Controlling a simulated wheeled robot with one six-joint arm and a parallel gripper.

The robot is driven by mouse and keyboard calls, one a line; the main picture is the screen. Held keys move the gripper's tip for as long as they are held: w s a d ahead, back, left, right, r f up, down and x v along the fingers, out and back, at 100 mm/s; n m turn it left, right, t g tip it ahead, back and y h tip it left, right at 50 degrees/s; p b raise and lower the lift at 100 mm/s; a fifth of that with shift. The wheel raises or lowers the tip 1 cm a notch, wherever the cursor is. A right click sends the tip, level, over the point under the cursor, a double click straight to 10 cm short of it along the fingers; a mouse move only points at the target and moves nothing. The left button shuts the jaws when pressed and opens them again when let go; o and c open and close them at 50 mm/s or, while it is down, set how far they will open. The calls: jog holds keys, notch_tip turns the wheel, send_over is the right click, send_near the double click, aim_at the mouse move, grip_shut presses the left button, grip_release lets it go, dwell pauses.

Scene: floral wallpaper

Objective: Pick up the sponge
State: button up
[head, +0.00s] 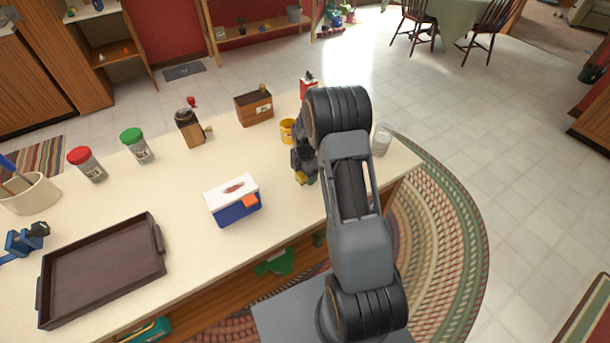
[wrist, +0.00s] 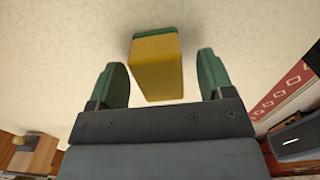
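The sponge (wrist: 157,70) is a yellow block with a green layer along its top edge in the wrist view. It lies on the pale countertop (head: 290,215). My gripper (wrist: 162,76) is open, with one green finger on each side of the sponge and a visible gap on both sides. The fingers do not touch it. The rest of the sponge is hidden by my arm there.
A yellow mug (head: 288,131) stands just behind my gripper. A clear glass (head: 381,139) is right of my arm near the counter's end. A blue-and-white box (head: 232,200) stands to the left, with a dark tray (head: 103,270) farther left. A wooden box (head: 254,108) stands farther back.

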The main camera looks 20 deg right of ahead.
jog(key=c, duration=1)
jog(key=shift+r, duration=0.1)
jog(key=shift+r, duration=0.2)
jog(key=r, duration=0.3)
jog(key=shift+s, duration=0.2)
jog(key=s+a+r, duration=0.1)
jog(key=s+r, duration=0.2)
jog(key=s, duration=0.1)
jog(key=s+a+r+b, duration=0.1)
jog(key=s+r, duration=0.2)
jog(key=s, duration=0.1)
jog(key=s+a+r, duration=0.1)
jog(key=s+r, duration=0.2)
jog(key=s, duration=0.2)
jog(key=shift+a+r+b, duration=0.2)
jog(key=shift+a+b, duration=0.15)
jog(key=shift+b, duration=0.05)
